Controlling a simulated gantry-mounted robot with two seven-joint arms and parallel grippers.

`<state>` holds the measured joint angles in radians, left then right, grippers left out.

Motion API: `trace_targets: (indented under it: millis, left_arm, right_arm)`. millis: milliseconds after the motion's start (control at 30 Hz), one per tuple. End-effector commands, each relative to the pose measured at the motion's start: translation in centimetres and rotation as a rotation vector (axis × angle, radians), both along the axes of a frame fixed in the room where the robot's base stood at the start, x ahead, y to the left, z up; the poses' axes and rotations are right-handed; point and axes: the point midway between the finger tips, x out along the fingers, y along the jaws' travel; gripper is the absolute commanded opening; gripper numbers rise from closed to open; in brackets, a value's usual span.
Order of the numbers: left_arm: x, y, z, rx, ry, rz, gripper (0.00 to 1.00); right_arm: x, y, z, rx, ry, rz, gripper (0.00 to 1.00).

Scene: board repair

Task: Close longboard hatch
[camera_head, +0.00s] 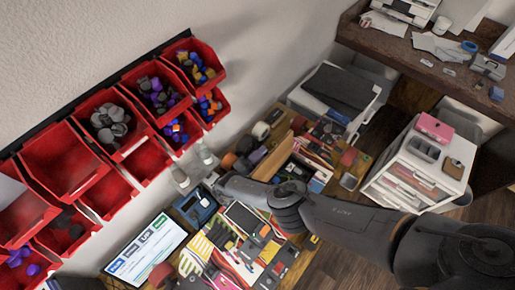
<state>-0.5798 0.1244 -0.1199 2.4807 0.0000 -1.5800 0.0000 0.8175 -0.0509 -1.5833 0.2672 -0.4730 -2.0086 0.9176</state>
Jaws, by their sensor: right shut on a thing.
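My right arm reaches in from the right, low over the cluttered workbench (318,238). Its gripper (222,184) is small and dark near the bench's far side, by a blue device (196,206). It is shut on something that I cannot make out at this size. A brown wooden board (272,158) stands on edge on the bench, behind the arm. I cannot pick out the longboard or its hatch with certainty; my arm covers part of the bench. My left gripper is not in view.
Red wall bins (108,122) with small parts hang at the left. Tools and boxes crowd the bench. A white drawer unit (415,168) and a brown desk (425,62) stand at the right.

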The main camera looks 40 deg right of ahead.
Motion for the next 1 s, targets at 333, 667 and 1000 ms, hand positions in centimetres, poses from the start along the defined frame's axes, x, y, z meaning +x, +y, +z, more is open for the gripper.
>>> trace_targets:
  millis: [333,667,1000]
  left_arm:
    - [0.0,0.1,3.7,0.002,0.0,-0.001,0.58]
    - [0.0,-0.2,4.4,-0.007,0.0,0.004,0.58]
    - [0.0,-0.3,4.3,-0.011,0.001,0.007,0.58]
  right_arm:
    - [-2.3,-0.5,1.0,0.044,-0.204,0.0,0.0]
    - [-3.1,-0.7,0.9,0.06,-0.276,-0.001,0.0]
    - [-3.1,-0.7,0.8,0.06,-0.278,-0.001,0.0]
